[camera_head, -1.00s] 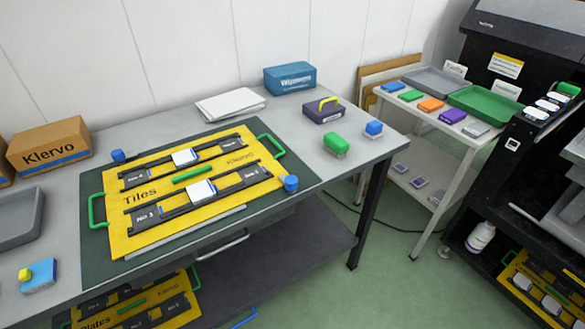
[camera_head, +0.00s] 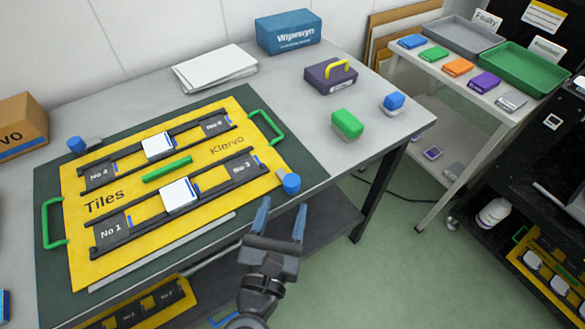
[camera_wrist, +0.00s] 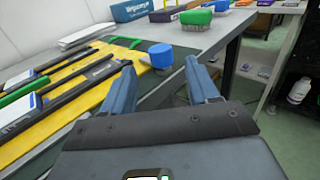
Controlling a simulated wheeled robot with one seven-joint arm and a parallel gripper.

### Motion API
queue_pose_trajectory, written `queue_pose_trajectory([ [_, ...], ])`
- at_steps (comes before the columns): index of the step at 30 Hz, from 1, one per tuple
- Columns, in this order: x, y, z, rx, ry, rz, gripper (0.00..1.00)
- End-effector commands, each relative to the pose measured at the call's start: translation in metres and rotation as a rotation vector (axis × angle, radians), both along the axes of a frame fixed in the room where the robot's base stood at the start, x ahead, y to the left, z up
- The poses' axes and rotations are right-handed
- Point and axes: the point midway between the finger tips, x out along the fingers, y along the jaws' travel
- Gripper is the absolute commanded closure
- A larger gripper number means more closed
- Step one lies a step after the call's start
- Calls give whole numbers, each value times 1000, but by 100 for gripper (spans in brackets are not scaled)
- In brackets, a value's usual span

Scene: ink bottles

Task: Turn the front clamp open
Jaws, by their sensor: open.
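The front clamp (camera_head: 291,183) has a round blue knob and sits at the near right corner of the yellow Tiles board (camera_head: 230,220). It also shows in the wrist view (camera_wrist: 161,55), ahead of my fingers and roughly between them. A second blue-knobbed clamp (camera_head: 77,145) is at the board's far left corner. My gripper (camera_head: 281,217) is open and empty, just in front of the table edge, with its fingertips short of the front clamp's knob. It does not appear to touch the knob.
The green board handle (camera_head: 266,126) rises nearby. A side table (camera_head: 475,95) with trays stands at the right.

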Motion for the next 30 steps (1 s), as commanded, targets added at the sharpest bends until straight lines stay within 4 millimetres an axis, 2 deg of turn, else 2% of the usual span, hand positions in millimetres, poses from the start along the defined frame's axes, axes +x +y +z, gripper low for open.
queue_pose_trajectory([
  [9,45,-9,3,-4,-3,-1,40],
  [15,67,-13,2,-2,-2,1,40],
  [26,74,-15,1,-2,-1,0,40],
  [30,73,-15,1,-2,-1,0,51],
])
